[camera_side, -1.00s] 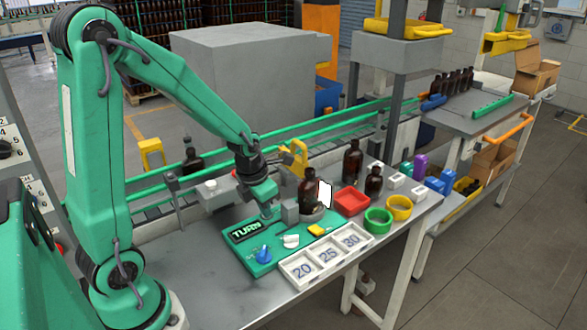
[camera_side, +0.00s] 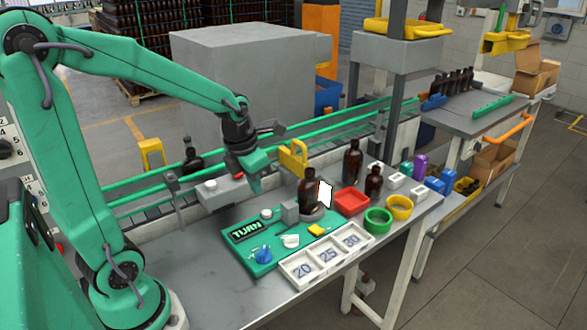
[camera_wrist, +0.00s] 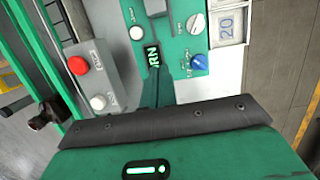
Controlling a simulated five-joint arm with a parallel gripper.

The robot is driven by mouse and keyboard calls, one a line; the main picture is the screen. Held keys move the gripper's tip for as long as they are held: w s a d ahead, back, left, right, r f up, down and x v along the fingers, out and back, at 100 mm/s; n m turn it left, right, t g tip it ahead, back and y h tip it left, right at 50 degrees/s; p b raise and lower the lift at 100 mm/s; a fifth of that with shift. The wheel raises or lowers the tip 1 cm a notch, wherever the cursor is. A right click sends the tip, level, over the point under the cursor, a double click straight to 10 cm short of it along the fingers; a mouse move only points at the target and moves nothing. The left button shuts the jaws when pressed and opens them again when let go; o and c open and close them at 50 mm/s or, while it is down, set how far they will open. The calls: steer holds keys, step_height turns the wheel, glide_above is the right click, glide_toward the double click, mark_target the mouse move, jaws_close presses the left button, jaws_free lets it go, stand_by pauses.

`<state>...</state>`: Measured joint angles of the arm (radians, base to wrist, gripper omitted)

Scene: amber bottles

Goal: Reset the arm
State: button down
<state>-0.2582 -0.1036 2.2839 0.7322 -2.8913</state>
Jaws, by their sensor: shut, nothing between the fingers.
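My gripper (camera_side: 256,184) is shut and empty. In the side view it hangs in the air above the back left part of the green TURN panel (camera_side: 262,262), apart from it. In the wrist view my gripper's fingers (camera_wrist: 160,92) are together and point over the TURN display, covering part of it. The panel carries a blue knob (camera_side: 263,255), a white knob (camera_side: 291,241) and a yellow button (camera_side: 318,230). An amber bottle (camera_side: 308,192) with a white label stands upright at the panel's right end.
White trays marked 20, 25 and 30 (camera_side: 325,262) lie in front of the panel. A red tray (camera_side: 351,202), green ring (camera_side: 378,220), yellow ring (camera_side: 399,207) and two amber bottles (camera_side: 352,162) stand to the right. A grey box with a red button (camera_wrist: 77,65) is beside the panel.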

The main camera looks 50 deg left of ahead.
steer(key=shift+d, duration=0.1)
steer(key=s+d+r+m+t, duration=0.1)
steer(key=s+d+r+m, duration=0.3)
steer(key=m, duration=1.4)
steer(key=s+d+r+m+t, duration=0.2)
steer(key=s+d+r+m, duration=0.2)
steer(key=m, duration=1.4)
steer(key=shift+s+d+r+h, duration=0.2)
steer(key=shift+s+h, duration=0.1)
steer(key=shift+s, duration=0.7)
